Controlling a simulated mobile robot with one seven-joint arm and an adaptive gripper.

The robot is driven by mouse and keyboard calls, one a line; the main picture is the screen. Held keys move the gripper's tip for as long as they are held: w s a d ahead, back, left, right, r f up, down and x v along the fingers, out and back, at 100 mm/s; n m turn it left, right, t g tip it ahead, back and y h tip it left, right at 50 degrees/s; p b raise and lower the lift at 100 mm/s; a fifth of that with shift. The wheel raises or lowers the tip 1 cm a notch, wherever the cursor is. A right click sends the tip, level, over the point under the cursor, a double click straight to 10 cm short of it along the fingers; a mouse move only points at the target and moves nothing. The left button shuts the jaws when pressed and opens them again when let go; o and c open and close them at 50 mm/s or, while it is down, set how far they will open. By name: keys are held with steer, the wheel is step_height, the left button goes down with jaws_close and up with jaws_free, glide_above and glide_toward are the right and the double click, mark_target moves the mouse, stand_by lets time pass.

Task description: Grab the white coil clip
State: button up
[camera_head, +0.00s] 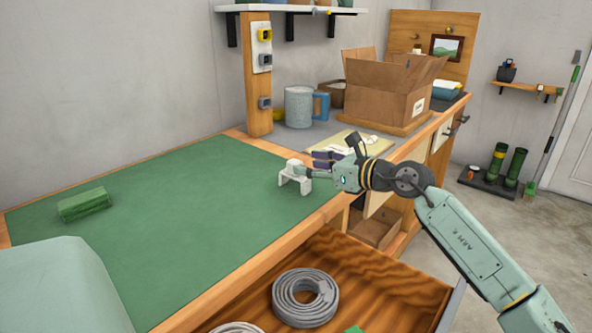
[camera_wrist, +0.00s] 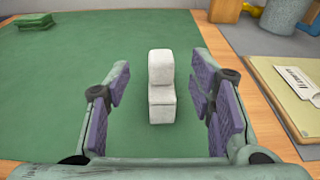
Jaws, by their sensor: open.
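The white coil clip (camera_head: 294,170) stands on the green mat near the right end of the workbench. My gripper (camera_head: 316,168) is at the clip's right side in the head view. In the wrist view my gripper (camera_wrist: 160,80) is open, with a purple-padded finger to each side of the clip. Green mat shows between the clip and both fingers, so neither appears to touch it.
A green block (camera_head: 84,205) lies at the mat's left. A grey mug (camera_head: 299,107), an open cardboard box (camera_head: 388,90) and a clipboard (camera_wrist: 295,100) are beyond the mat. Below the bench edge, an open drawer (camera_head: 385,285) holds a grey cable coil (camera_head: 283,300). The mat's middle is clear.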

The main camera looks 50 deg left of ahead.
mark_target(295, 161)
steer(key=p+x, duration=0.2)
steer(key=x, duration=0.3)
steer(key=shift+r, duration=0.15)
steer(key=shift+a, duration=0.4)
steer(key=shift+f, duration=0.25)
steer(key=c, duration=1.1)
steer(key=shift+r, duration=0.1)
